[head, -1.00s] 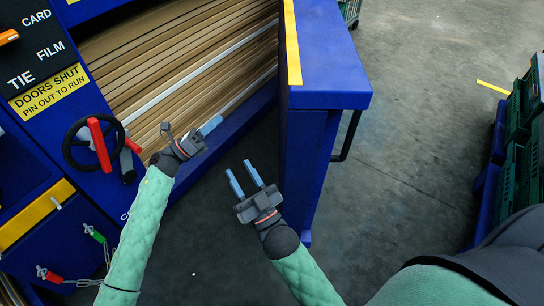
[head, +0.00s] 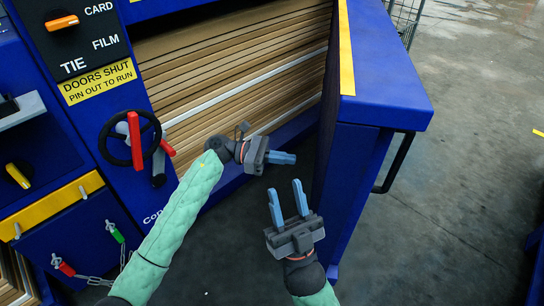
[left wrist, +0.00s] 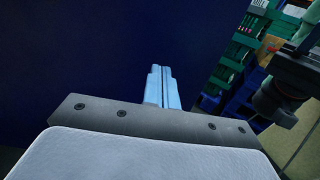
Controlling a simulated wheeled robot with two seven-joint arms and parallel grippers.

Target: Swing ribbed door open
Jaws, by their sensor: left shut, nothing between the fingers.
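A blue door (head: 385,100) with a yellow strip along its top edge stands swung out from the baler front, leaving the opening uncovered. Its ribs cannot be made out from this angle. My left gripper (head: 292,158) is shut and empty. It points right at the door's inner side, with a small gap in the head view. In the left wrist view its closed blue fingers (left wrist: 162,72) face a dark blue surface (left wrist: 90,50), probably the door; contact cannot be told. My right gripper (head: 286,194) is open and empty, below the left one, fingers pointing up.
Stacked cardboard (head: 240,75) fills the opening. A black handwheel (head: 117,155) with a red handle and a control panel (head: 85,35) are on the left. A black handle (head: 400,165) is on the door's outer side.

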